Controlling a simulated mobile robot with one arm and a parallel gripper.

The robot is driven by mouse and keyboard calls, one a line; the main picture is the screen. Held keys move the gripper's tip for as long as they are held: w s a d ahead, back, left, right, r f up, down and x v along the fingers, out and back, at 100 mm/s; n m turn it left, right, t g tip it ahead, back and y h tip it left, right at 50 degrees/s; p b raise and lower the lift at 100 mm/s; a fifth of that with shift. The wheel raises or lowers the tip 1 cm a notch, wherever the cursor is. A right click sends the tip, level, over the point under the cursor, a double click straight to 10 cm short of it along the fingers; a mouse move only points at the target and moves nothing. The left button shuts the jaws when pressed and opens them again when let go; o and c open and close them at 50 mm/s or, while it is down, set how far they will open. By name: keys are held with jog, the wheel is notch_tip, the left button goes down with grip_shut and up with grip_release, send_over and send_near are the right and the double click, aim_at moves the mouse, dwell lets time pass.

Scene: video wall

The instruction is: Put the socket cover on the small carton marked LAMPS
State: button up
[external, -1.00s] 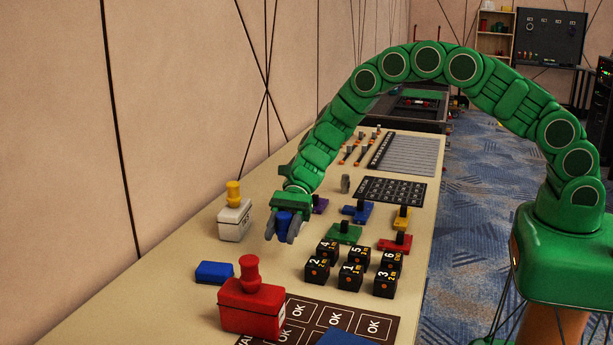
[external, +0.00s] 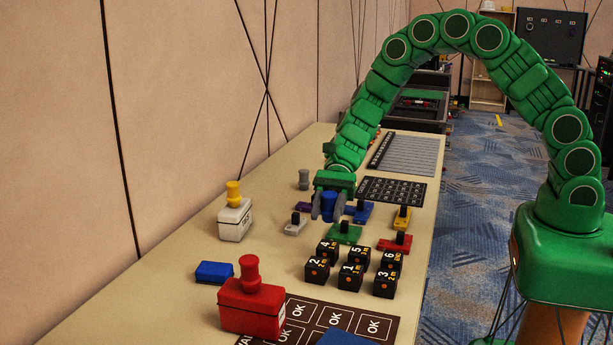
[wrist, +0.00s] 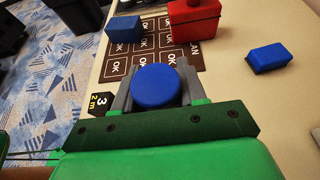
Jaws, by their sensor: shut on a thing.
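My gripper (external: 328,214) is shut on a blue cylinder (external: 328,203), over the counter among the coloured blocks. In the wrist view the cylinder's round blue top (wrist: 156,87) sits between the two grey fingers. I cannot tell whether this cylinder is the socket cover, or how high it is held. No carton with a readable LAMPS mark shows. A white box with a yellow knob (external: 235,222) stands near the wall. A red box with a red knob (external: 252,305) stands at the front; its side label is too small to read.
Several black numbered cubes (external: 350,277) stand in front of my gripper. Green (external: 345,233), red (external: 395,243) and yellow (external: 402,220) knobbed blocks lie close by. A blue block (external: 214,272) and a dark OK-marked mat (external: 374,325) lie nearer. The counter's left middle is mostly clear.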

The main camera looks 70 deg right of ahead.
jog(key=s+a+r+n+g, duration=0.2)
jog(key=s+a+r, duration=0.1)
jog(key=s+a, duration=0.75)
jog(key=s+a+r+n+g, duration=0.2)
jog(key=s+a+r, duration=0.1)
jog(key=s+a, duration=0.8)
send_over(345, 336)
jog(key=shift+g+h, duration=0.3)
jog(key=shift+h, duration=0.1)
jog(key=f, duration=0.9)
jog(key=shift+s+d, duration=0.15)
jog(key=shift+d, duration=0.05)
jog(key=shift+a+f, duration=0.15)
jog(key=shift+f, duration=1.65)
jog(key=o, duration=1.1)
jog(key=shift+f, duration=0.1)
